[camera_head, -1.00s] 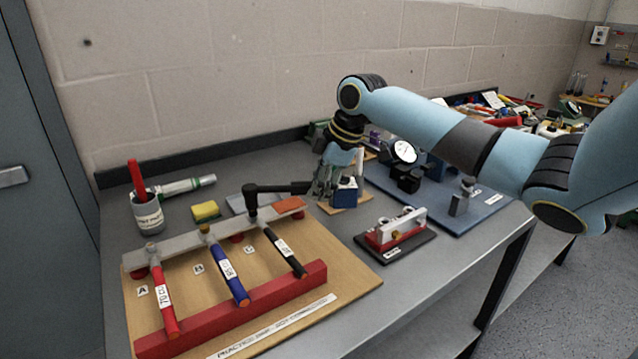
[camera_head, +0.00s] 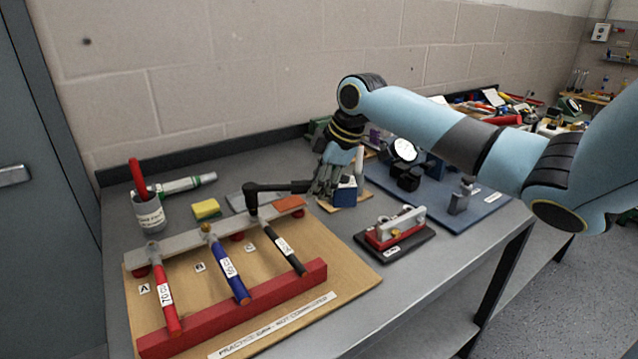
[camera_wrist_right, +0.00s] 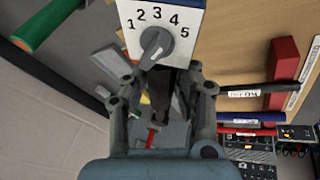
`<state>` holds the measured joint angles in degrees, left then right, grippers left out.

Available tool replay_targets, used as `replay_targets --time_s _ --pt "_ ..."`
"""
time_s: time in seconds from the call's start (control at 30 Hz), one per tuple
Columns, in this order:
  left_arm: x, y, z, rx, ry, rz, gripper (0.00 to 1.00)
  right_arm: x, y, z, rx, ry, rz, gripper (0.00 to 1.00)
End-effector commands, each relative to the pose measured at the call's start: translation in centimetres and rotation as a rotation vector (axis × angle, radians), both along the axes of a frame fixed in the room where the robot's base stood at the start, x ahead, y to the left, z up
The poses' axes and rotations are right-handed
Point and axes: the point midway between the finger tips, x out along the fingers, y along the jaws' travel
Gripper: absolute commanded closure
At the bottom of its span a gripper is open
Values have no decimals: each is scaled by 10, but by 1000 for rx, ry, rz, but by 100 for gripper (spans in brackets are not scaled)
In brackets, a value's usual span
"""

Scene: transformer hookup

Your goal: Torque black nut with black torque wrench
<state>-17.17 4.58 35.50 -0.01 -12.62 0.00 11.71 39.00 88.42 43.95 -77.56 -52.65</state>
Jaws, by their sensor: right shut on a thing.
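The black torque wrench (camera_head: 280,187) has its head at the top end of the black bar (camera_head: 286,250), beside letter C, with its handle pointing right. The black nut is hidden under the wrench head. My right gripper (camera_head: 318,190) is at the handle's right end and shut on it. In the wrist view the gripper (camera_wrist_right: 162,100) shows its fingers around a dark shaft, partly hidden. My left gripper is not in view.
A blue and white box (camera_head: 346,192) with a numbered dial (camera_wrist_right: 157,42) stands close beside the right gripper. Blue (camera_head: 227,268) and red (camera_head: 165,290) bars lie left on the wooden board (camera_head: 345,262). A clamp fixture (camera_head: 397,231) stands to the right.

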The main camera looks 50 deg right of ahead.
Motion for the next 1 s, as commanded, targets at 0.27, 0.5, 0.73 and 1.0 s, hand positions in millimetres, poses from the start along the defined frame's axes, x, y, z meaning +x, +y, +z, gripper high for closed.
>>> replay_targets --time_s 0.27,0.5,0.73,1.0 --pt "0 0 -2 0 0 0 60 1 0 -2 -1 -2 1 100" --pt "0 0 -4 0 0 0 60 1 0 -8 0 -3 1 100" --pt "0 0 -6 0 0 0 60 1 0 -12 -1 -2 1 100" --pt "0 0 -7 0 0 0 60 1 0 -15 -1 -2 1 100"
